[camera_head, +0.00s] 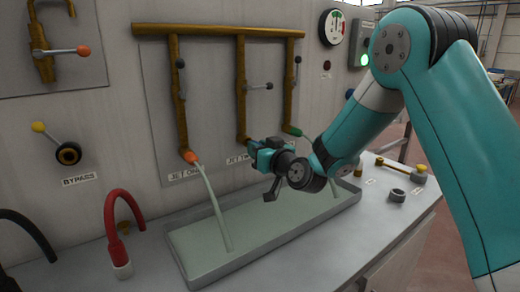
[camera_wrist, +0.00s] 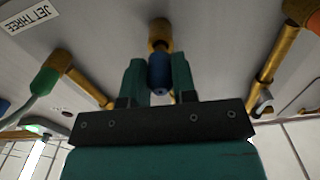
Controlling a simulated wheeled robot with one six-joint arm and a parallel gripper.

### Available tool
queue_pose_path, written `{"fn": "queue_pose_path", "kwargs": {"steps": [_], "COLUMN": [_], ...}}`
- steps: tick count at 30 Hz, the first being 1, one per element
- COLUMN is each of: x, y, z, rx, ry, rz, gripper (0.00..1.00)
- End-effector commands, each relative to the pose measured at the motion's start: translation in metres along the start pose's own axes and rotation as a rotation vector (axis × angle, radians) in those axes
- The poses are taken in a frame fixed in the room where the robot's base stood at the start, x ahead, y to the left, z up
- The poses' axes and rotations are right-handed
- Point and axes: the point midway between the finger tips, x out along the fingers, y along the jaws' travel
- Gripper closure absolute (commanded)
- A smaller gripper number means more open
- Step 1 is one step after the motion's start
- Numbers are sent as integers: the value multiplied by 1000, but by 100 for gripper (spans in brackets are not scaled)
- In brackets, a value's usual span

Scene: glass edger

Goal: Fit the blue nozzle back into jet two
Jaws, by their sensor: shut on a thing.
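In the wrist view my gripper (camera_wrist: 158,75) is shut on the blue nozzle (camera_wrist: 160,70), one teal finger on each side of it. The nozzle lines up with the brass end of jet two (camera_wrist: 159,32) and shows no clear gap to it; I cannot tell how deep it sits. In the head view jet two's brass pipe (camera_head: 241,85) runs down to my gripper (camera_head: 256,145), which hides the joint. I cannot make out the blue nozzle there.
Jet one's orange nozzle (camera_head: 190,157) and jet three's green nozzle (camera_head: 292,131) flank jet two, both with water streams. A long tray (camera_head: 180,262) lies below. A red hose (camera_head: 110,215) stands at left. A grey ring (camera_head: 397,195) and a yellow-ended tool (camera_head: 400,167) lie at right.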

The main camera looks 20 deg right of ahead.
Motion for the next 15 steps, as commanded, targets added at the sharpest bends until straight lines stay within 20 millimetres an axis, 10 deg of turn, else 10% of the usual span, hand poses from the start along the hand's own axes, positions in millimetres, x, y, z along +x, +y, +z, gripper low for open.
{"fn": "queue_pose_path", "kwargs": {"steps": [15], "x": [13], "y": [0], "z": [0], "rx": [-1], "ry": [0], "rz": [0], "gripper": [100]}}
